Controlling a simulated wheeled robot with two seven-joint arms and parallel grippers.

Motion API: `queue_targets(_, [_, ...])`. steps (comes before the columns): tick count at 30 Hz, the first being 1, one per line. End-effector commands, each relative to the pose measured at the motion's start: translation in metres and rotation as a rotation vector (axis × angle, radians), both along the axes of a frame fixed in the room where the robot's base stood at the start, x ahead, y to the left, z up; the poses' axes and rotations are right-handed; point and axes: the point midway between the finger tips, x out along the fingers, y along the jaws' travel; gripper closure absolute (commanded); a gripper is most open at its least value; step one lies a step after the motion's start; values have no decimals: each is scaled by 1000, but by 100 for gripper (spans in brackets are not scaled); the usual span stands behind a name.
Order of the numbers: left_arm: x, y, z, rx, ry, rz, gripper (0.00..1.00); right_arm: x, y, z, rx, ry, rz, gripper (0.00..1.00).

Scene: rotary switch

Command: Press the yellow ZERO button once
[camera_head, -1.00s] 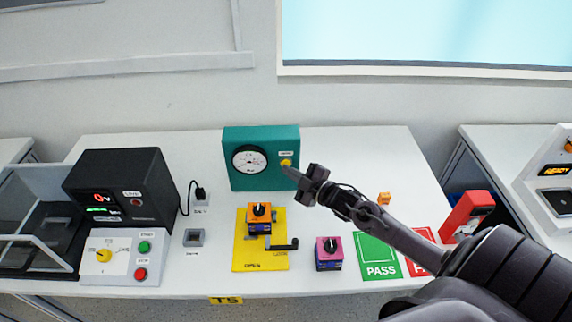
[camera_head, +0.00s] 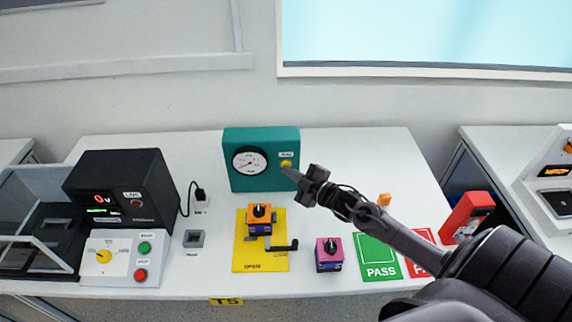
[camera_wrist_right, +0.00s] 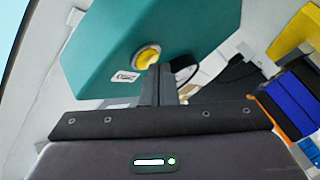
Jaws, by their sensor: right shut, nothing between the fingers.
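The yellow ZERO button (camera_head: 286,163) is on the front of the teal gauge box (camera_head: 262,184), right of its round white dial (camera_head: 250,161). In the right wrist view the button (camera_wrist_right: 148,57) sits in a pale ring beside a small white label (camera_wrist_right: 124,77). My right gripper (camera_head: 287,171) is shut and empty, its tips just below and in front of the button in the head view. In the wrist view the fingers (camera_wrist_right: 160,72) end close to the button's edge; I cannot tell whether they touch it. My left gripper is not in view.
A yellow fixture plate (camera_head: 246,255) with an orange switch (camera_head: 258,213) lies in front of the box. A magenta switch (camera_head: 328,254) stands to its right, beside the green PASS mat (camera_head: 380,268). A black meter (camera_head: 130,188) stands at left.

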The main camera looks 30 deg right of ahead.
Motion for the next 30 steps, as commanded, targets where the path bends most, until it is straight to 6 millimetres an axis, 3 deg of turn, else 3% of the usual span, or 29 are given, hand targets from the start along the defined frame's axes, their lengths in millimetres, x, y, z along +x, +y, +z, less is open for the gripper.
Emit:
queue_targets(17, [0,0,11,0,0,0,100,-12,8,1,1,1,1,100])
queue_targets(30, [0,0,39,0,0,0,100,-47,29,2,2,2,1,100])
